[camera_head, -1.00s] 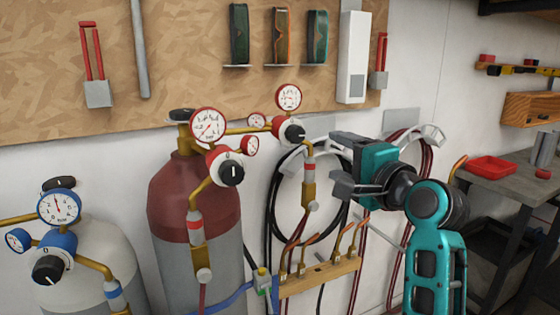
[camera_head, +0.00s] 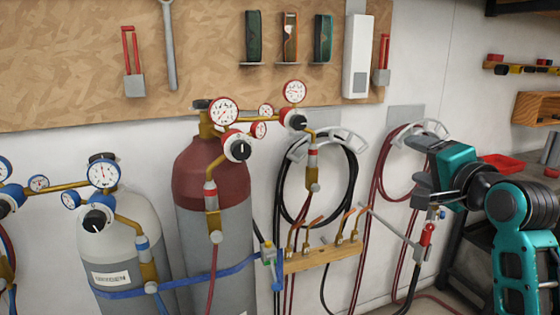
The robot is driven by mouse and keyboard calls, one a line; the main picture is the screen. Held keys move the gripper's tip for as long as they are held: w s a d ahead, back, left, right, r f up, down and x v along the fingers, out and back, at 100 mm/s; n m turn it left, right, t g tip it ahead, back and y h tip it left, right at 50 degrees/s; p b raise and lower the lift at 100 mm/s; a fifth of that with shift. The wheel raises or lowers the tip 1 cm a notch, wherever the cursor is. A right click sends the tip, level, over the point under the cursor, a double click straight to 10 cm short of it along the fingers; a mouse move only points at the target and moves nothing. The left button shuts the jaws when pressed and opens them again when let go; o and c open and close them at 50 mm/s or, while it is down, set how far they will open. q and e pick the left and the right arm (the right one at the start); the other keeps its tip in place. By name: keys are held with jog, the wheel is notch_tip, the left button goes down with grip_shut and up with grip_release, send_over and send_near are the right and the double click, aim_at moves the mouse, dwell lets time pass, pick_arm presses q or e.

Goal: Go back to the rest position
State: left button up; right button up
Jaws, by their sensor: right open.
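My right gripper (camera_head: 422,172) is at the right, at the end of my teal arm. Its dark jaws point left and are open, with nothing seen between them. It is in front of the wall, by the coiled red hose (camera_head: 385,165), which it partly overlaps in the picture. My left gripper is not in view.
A maroon-topped gas cylinder (camera_head: 212,185) and a white-topped one (camera_head: 120,225) stand at left, with gauges and a blue strap (camera_head: 180,283). A wooden torch rack (camera_head: 320,257) is on the wall. A workbench with a red tray (camera_head: 503,163) is behind my right arm.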

jog(key=s+d+r+n+h, duration=0.15)
jog(key=d+r+h, duration=0.25)
jog(key=d, duration=0.8)
jog(key=s+a+f+n+g, duration=0.1)
jog(key=s+f+n, duration=0.15)
jog(key=f, duration=0.75)
jog(key=s+a+f+n+g, duration=0.15)
jog(key=f+n, duration=0.25)
jog(key=f, duration=0.6)
jog(key=s+a+f+n+g, duration=0.1)
jog(key=s+a+f+n, duration=0.15)
jog(key=f, duration=0.85)
jog(key=s+a+f+n+g+y, duration=0.2)
jog(key=s+f+n, duration=0.3)
jog(key=s+f, duration=0.4)
jog(key=s+a+f+n+g+y, duration=0.1)
jog(key=s+a+f+n+g, duration=0.2)
jog(key=s+f, duration=0.65)
jog(key=a+r+m+t, duration=0.2)
jog(key=a+m, duration=0.2)
jog(key=a, duration=0.5)
jog(key=shift+s+a, duration=0.25)
jog(key=shift+a, duration=0.15)
jog(key=shift+t, duration=0.25)
jog(key=shift+c, duration=0.5)
